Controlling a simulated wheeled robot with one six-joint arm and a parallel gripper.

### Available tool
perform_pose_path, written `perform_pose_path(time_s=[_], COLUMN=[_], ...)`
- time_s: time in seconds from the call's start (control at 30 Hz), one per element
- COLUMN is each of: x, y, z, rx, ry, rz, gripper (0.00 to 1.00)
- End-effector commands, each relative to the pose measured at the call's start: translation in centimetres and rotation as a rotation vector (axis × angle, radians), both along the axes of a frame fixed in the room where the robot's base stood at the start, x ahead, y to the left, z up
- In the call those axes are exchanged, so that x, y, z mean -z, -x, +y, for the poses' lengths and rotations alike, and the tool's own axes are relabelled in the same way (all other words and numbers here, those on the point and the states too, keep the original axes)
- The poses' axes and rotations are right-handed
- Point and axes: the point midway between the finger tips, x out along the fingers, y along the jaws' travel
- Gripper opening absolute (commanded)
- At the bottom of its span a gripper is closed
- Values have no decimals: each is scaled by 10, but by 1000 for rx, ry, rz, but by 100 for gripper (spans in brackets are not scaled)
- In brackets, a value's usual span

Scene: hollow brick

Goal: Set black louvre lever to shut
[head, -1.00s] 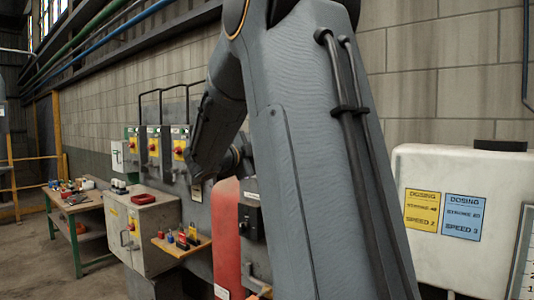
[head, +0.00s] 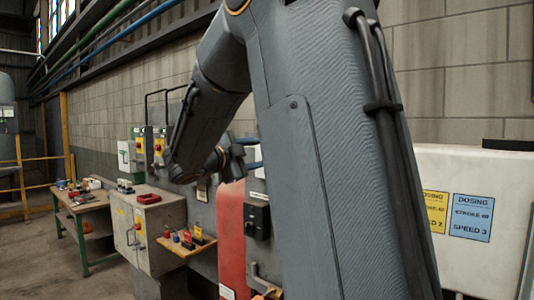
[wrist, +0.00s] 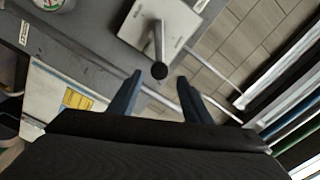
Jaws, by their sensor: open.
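A lever with a round black knob (wrist: 159,71) shows in the wrist view, on a pale square plate (wrist: 178,22) fixed to a grey panel. I take it to be the black louvre lever; its label is not readable, and I cannot make it out in the head view. My gripper (wrist: 162,98) is open, its two dark fingers spread apart. The knob appears between and just beyond the fingertips, with nothing held. Whether it lies between them in depth I cannot tell. In the head view my arm hides much of the panel, and the fingers are not clear.
A black switch box (head: 257,219) and a red panel (head: 231,235) are on the wall beside my arm. Yellow-and-red isolators (head: 159,146), a cabinet (head: 150,235) and a wooden shelf (head: 187,247) stand left. A white tank (head: 470,185) is at right. Open floor lies far left.

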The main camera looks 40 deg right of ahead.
Motion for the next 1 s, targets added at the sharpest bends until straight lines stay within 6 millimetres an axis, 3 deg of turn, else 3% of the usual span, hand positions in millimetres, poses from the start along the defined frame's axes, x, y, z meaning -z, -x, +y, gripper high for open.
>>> perform_pose_path(time_s=[0.1,0.37,0.4,0.57,0.67,1.0], x=[0,0,0,4,11,38], y=[2,3,3,2,1,4], z=[9,11,11,13,17,38], rx=[-2,0,0,-2,-5,-37], ry=[-1,0,0,-7,-22,-124], rz=[0,0,0,-45,-149,-742], gripper=[45,45,43,16,0,0])
